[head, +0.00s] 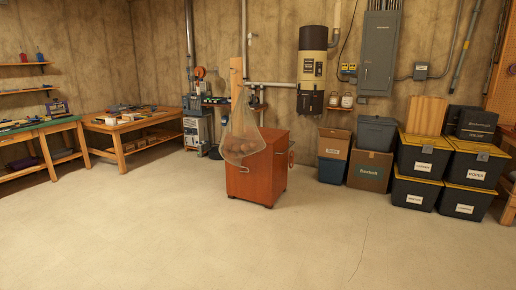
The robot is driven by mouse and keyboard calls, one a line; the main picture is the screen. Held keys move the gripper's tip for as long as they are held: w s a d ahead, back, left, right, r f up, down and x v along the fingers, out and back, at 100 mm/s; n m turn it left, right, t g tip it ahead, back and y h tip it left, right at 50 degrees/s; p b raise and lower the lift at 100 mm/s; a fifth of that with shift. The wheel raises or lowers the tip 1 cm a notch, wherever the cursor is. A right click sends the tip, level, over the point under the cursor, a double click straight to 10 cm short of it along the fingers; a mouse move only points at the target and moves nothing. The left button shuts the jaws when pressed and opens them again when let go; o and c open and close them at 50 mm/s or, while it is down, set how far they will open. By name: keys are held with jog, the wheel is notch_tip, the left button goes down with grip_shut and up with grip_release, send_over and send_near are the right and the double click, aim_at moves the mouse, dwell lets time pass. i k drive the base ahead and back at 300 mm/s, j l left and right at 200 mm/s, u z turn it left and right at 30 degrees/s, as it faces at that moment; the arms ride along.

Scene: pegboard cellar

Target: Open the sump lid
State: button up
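I cannot make out a sump lid in the head view. The bare concrete floor (215,245) shows no lid that I can recognise. A thin dark crack runs across the floor at the right. The floor behind the cabinet and boxes is hidden. My gripper is not in view.
A red-brown cabinet (251,185) stands mid-room, with a net bag (241,140) hanging by a wooden post (236,80). Workbenches (132,124) stand left. Cardboard boxes (369,170) and black bins with yellow lids (423,156) line the right. The front floor is clear.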

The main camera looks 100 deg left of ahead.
aim_at(213, 149)
jog(key=u, duration=3.85)
jog(key=i, duration=9.05)
jog(key=i+z, duration=0.15)
jog(key=i, duration=0.55)
jog(key=i+j+z, duration=0.15)
jog(key=i, duration=0.5)
